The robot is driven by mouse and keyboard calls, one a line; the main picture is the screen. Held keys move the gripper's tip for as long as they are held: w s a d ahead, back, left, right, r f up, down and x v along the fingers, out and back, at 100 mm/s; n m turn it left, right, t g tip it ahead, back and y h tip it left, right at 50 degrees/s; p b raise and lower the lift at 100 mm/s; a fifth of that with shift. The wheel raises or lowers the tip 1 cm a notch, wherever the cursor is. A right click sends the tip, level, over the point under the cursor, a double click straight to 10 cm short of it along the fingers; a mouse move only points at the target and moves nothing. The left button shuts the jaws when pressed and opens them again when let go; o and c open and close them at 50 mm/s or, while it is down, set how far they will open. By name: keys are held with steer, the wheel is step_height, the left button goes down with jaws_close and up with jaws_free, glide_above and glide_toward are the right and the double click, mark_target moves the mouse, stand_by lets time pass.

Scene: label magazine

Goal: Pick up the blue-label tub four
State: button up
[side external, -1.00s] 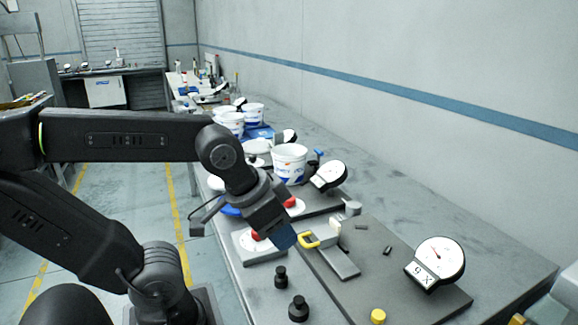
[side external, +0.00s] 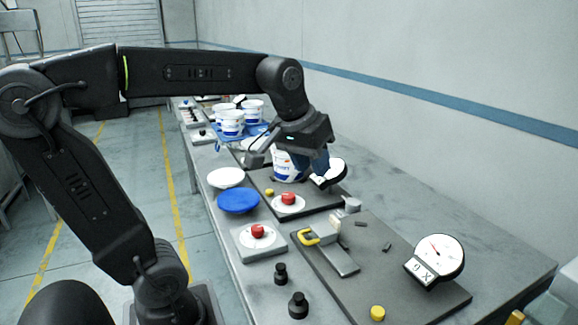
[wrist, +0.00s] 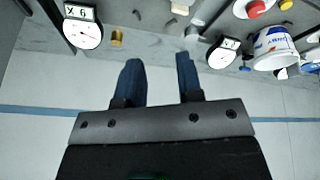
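A white tub with a blue label (side external: 288,166) stands on a dark plate mid-bench, partly hidden behind my gripper. It also shows at the upper right of the wrist view (wrist: 272,47). Several similar tubs (side external: 232,122) stand grouped on a blue tray (side external: 257,130) farther back. I cannot read which tub is number four. My gripper (wrist: 159,75) has its two blue fingers apart with nothing between them. In the side view, its fingers (side external: 318,163) overlap the near tub's right side, but the wrist view shows them apart from it.
A dial gauge (side external: 329,173) stands beside the near tub, and another (side external: 435,258) is nearer the front. A white lid (side external: 225,178), a blue lid (side external: 238,200), red buttons (side external: 257,231), a yellow-handled clamp (side external: 310,237) and black knobs (side external: 298,306) occupy the bench's left side.

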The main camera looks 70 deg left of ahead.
steer(key=w+a+r+n+g, duration=0.1)
steer(key=w+a+n, duration=0.25)
steer(key=a, duration=0.25)
steer(key=w+a+r+n, duration=0.2)
steer(key=w+a, duration=0.3)
steer(key=a, duration=0.1)
steer(key=n+g, duration=0.2)
steer(key=n, duration=0.9)
glide_above(276, 163)
steer(key=shift+m, duration=0.25)
step_height(276, 163, down, 16)
steer(key=shift+f, duration=3)
steer(key=shift+c, duration=0.2)
jaws_close()
